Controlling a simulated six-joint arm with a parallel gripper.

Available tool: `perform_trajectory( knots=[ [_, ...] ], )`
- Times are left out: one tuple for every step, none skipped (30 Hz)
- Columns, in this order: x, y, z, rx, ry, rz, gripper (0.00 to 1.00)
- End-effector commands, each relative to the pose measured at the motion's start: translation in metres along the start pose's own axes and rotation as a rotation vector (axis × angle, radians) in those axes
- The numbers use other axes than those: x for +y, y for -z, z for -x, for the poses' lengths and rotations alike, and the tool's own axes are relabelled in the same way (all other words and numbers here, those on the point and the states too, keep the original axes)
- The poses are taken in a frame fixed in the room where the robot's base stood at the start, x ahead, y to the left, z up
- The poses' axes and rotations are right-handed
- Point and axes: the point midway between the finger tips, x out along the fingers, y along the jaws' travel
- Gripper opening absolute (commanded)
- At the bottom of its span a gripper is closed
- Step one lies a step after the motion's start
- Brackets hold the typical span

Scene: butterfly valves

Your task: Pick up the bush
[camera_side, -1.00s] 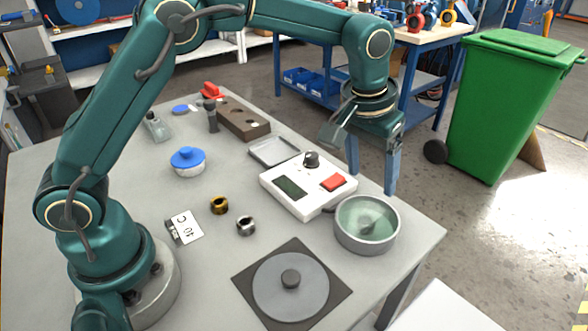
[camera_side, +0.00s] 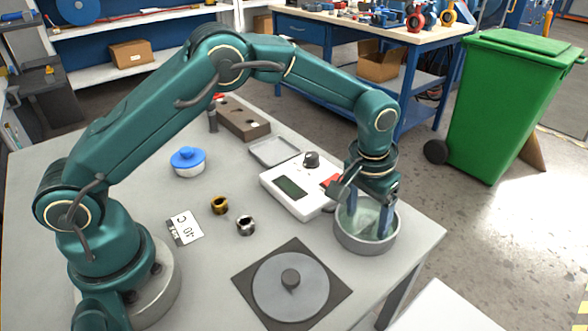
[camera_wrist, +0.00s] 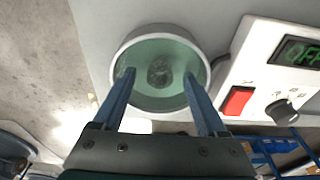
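A round metal bowl (camera_side: 366,246) of greenish liquid stands at the table's right edge; it also shows in the wrist view (camera_wrist: 203,52). A small dark round piece (camera_wrist: 160,70), perhaps a bush, is in its middle, blurred by the liquid. My gripper (camera_side: 368,222) points down into the bowl. In the wrist view its fingers (camera_wrist: 159,78) are apart, one on each side of the dark piece, with gaps between. It is open and empty. A brass ring-like bush (camera_side: 219,205) and a steel one (camera_side: 246,226) sit on the table, left of the bowl.
A white control box (camera_side: 292,188) with a red button and a dark display stands beside the bowl. A round grey plate with a knob (camera_side: 290,302) lies on a dark square mat.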

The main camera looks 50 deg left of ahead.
Motion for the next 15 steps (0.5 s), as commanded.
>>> perform_trajectory(
  knots=[
    [0.0,0.0,0.0002,0.0,0.0,0.0,0.56],
    [0.0,0.0001,0.0003,0.0,0.0,0.0,0.45],
    [0.0,0.0,0.0003,0.0,0.0,0.0,0.3],
    [0.0,0.0,0.0003,0.0,0.0,0.0,0.18],
    [0.0,0.0001,0.0004,0.0,0.0,0.0,0.07],
    [0.0,0.0001,0.0004,0.0,0.0,0.0,0.0],
    [0.0,0.0001,0.0004,0.0,0.0,0.0,0.0],
    [0.0,0.0002,0.0006,0.001,0.0,0.0,0.0],
    [0.0,0.0002,0.0006,0.001,0.0,0.0,0.0],
    [0.0,0.0002,0.0006,0.001,0.0,0.0,0.0],
    [0.0,0.0002,0.0006,0.001,0.0,0.0,0.0],
    [0.0001,0.0002,0.0006,0.001,0.0,0.0,0.0],
    [0.0001,0.0003,0.0008,0.001,0.0,0.0,0.0],
    [0.0001,0.0004,0.0011,0.001,0.0,0.0,0.0],
    [0.0001,0.0006,0.0018,0.001,0.0,0.0,0.0]
  ],
)
